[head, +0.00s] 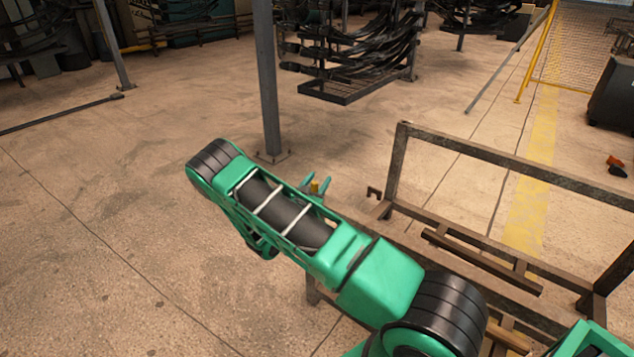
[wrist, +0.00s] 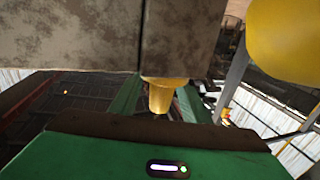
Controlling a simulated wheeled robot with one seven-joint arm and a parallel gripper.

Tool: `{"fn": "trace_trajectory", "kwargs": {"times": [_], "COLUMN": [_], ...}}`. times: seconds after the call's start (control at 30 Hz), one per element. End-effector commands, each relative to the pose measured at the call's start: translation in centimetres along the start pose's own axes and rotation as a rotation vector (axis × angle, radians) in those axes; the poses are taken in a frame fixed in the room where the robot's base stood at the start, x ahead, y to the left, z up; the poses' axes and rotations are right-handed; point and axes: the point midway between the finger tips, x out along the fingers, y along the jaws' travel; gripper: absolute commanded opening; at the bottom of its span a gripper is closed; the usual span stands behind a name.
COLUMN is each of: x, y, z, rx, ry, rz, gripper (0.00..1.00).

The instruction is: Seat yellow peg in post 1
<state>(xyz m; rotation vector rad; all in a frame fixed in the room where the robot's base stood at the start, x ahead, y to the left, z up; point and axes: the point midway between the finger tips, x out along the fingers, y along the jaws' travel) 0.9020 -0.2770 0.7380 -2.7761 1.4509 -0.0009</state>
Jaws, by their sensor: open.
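A small yellow peg (head: 314,187) shows in the head view between the raised teal fingers of my gripper (head: 317,182), beside the left end of the brown metal rack (head: 400,165). The fingers are apart. My forearm hides what is below them. In the wrist view, a tapered yellow piece (wrist: 162,96), likely the peg, shows under the edge of a worn grey metal block (wrist: 70,35), with green parts on either side of it. I cannot tell whether anything touches the peg. I cannot make out post 1 for certain.
A large rounded yellow thing (wrist: 290,40) fills the wrist view's upper right, too close to identify. A grey upright column (head: 268,80) stands behind my forearm. A dark rack of curved springs (head: 345,60) stands farther back. The floor at left is clear.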

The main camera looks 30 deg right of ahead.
Motion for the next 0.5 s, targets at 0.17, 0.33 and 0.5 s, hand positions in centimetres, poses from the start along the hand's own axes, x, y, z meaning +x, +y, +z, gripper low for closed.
{"fn": "trace_trajectory", "kwargs": {"times": [0.17,0.33,0.5], "x": [-2.3,-5.5,-8.3], "y": [-0.1,-0.1,-0.2], "z": [0.1,0.0,0.0], "rx": [-0.002,-0.003,-0.002], "ry": [-0.002,-0.001,0.001], "rz": [-0.003,-0.003,-0.003], "gripper": [0.43,0.43,0.43]}}
